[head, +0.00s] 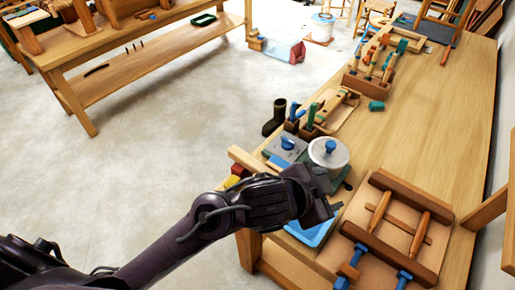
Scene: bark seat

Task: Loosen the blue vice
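A wooden clamp frame (384,238) lies on the bench at the lower right, with two brown spindles. Blue screw parts (404,277) stick out at its near side; this looks like the blue vice, though I cannot be sure. Its near end is cut off by the picture edge. My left gripper (332,197) is just left of the frame, over the bench edge, apart from the blue screws. Its fingers are dark and seen from the side, so I cannot tell how far they are open. My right gripper is not in view.
A white round-lidded pot (328,153) with a blue knob stands just behind my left gripper. A blue tray (313,232) lies partly under the gripper. Tool racks (369,78) stand farther back. The bench top (437,130) is clear along its right side.

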